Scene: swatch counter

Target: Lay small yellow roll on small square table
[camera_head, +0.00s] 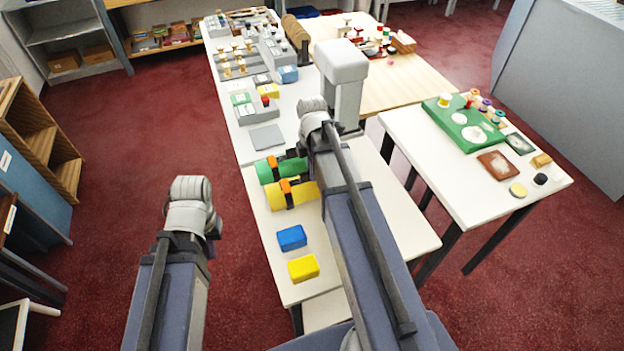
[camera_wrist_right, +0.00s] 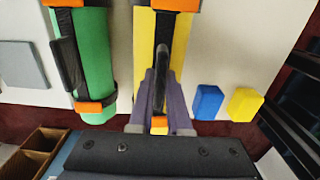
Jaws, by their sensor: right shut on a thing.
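The yellow roll (camera_head: 306,193) lies on a long white counter (camera_head: 398,222), with orange bands and a black strap handle. In the right wrist view the yellow roll (camera_wrist_right: 146,50) runs straight ahead. My right gripper (camera_wrist_right: 160,82) is at the roll's handle and shut on it. In the head view that gripper is hidden behind my right arm. My left arm shows at the lower left, but its gripper is not visible. A pale table (camera_head: 400,133) stands to the right; I cannot tell whether it is the small square table.
A green roll (camera_head: 266,174) lies beside the yellow one. A blue box (camera_head: 292,238) and a yellow box (camera_head: 303,268) sit nearer on the counter. The pale table holds a green board (camera_head: 452,134) and small items. Its near left part is bare. A wooden-topped table (camera_head: 425,85) stands behind.

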